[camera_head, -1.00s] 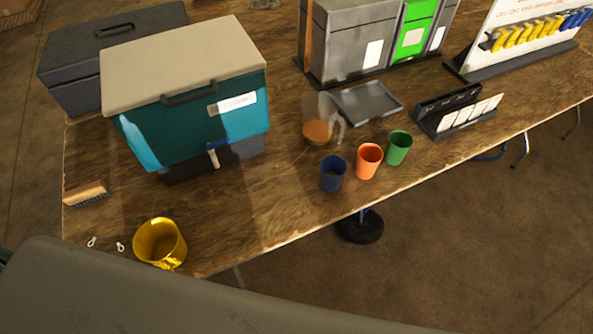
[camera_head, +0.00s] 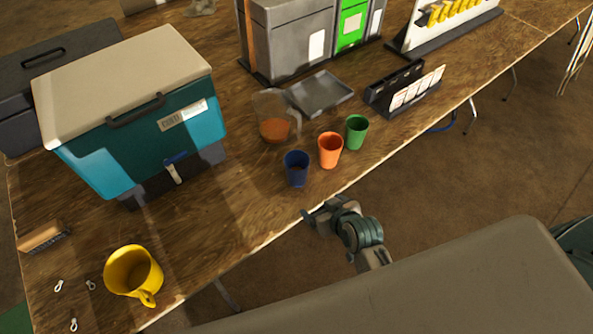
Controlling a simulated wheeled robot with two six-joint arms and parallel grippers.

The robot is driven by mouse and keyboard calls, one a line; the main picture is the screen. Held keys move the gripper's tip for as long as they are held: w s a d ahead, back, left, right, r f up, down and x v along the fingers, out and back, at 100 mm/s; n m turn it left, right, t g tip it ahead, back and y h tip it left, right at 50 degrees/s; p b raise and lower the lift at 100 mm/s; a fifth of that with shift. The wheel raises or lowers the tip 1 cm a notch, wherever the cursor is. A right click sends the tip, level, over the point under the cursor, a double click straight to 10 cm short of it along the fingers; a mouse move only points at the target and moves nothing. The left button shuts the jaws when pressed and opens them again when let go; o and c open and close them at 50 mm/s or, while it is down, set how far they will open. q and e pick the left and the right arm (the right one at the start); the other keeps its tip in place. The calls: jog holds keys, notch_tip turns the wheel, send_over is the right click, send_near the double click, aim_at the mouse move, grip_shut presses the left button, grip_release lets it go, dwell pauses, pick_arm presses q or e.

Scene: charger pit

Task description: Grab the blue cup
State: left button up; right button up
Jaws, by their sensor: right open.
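The blue cup (camera_head: 296,169) stands upright near the front edge of the wooden table, leftmost in a row of three cups. The orange cup (camera_head: 330,150) is just right of it, and the green cup (camera_head: 356,131) is beyond that. My right gripper (camera_head: 312,217) is low in the middle of the view, at the table's front edge. It is nearer to me than the blue cup, apart from it, open and empty. My left gripper is not in view.
A clear pitcher (camera_head: 276,118) with orange contents stands behind the blue cup, with a grey tray (camera_head: 321,92) beyond. A black card holder (camera_head: 407,89) stands to the right. A teal cooler (camera_head: 150,143) and a yellow mug (camera_head: 133,272) are left. Bare table lies between cooler and cups.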

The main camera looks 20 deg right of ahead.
jog(key=t, duration=0.2)
send_near(302, 174)
jog(key=w+f, duration=0.2)
jog(key=f, duration=0.1)
jog(key=shift+w+a, duration=0.15)
jog(key=x, duration=0.3)
jog(key=p+x, duration=0.1)
jog(key=shift+w+r, duration=0.3)
jog(key=shift+w, duration=0.2)
jog(key=shift+w+f, duration=0.15)
jog(key=shift+w, duration=0.1)
jog(key=shift+w+a+f+p, duration=0.15)
jog(key=shift+w+p, duration=0.2)
jog(key=shift+w, duration=0.25)
jog(key=p+x, duration=0.1)
jog(key=x, duration=0.2)
jog(key=shift+w, duration=0.15)
jog(key=shift+w+f, duration=0.25)
jog(key=shift+w, duration=0.1)
jog(key=c, duration=1.1)
jog(key=shift+r+p, duration=0.25)
jog(key=shift+p, duration=0.05)
